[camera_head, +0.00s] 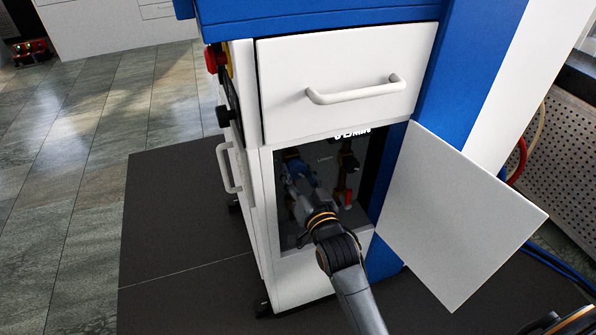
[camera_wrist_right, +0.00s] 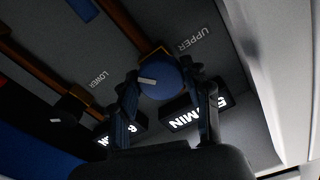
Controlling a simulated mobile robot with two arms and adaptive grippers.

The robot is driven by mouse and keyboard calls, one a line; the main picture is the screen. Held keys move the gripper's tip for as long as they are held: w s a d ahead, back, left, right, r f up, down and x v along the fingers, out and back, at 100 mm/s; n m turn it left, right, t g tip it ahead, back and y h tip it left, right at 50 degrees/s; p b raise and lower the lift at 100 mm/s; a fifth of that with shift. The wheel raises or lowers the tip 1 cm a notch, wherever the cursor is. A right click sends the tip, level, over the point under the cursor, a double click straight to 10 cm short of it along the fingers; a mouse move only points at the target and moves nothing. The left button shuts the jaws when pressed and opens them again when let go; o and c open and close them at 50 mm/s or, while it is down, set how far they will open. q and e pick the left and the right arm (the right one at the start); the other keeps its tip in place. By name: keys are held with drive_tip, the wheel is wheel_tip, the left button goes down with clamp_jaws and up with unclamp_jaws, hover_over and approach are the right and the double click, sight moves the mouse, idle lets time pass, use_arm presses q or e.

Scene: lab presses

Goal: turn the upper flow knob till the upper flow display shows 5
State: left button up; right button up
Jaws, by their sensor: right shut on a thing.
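The upper flow knob (camera_wrist_right: 160,80) is a round blue knob with a white pointer mark, beside the UPPER label in the right wrist view. My right gripper (camera_wrist_right: 163,78) is shut on it, with a finger on each side. The upper flow display (camera_wrist_right: 195,115) is lit white; a finger partly covers it and I cannot read its number surely. In the head view my right gripper (camera_head: 298,172) reaches inside the open lower compartment, where the knob is hard to make out.
The compartment's white door (camera_head: 465,215) stands open to the right. A closed drawer (camera_head: 345,85) with a handle is above the opening. The lower flow display (camera_wrist_right: 122,132) and LOWER label (camera_wrist_right: 97,79) are near the gripper. Brown pipes (camera_wrist_right: 45,68) run close by.

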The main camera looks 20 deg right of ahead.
drive_tip(key=o, duration=1.1)
drive_tip(key=shift+s, duration=0.3)
drive_tip(key=s, duration=1.1)
drive_tip(key=shift+s+d, duration=0.2)
